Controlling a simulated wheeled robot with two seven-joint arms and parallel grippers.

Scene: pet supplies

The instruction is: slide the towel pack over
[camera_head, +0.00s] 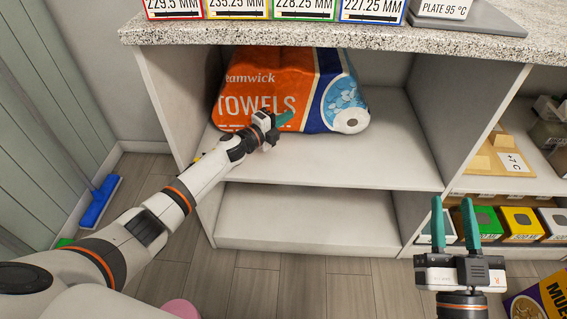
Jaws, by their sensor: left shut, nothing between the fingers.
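The towel pack (255,72), orange, white and blue with "TOWELS" on it, lies on the upper shelf (350,160) of the white cabinet, toward its left side. My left gripper (286,119) is shut with nothing between its teal fingers. It is in front of the pack's lower middle; I cannot tell whether it touches the pack. The gripper and wrist hide a small part of the pack's lower edge. My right gripper (454,224) is open and empty, pointing up in front of the cabinet at the lower right.
The upper shelf is bare right of the pack up to the divider (475,125). The speckled countertop (330,32) overhangs the shelf and holds labelled boxes. The right bay has several small boxes (520,222).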

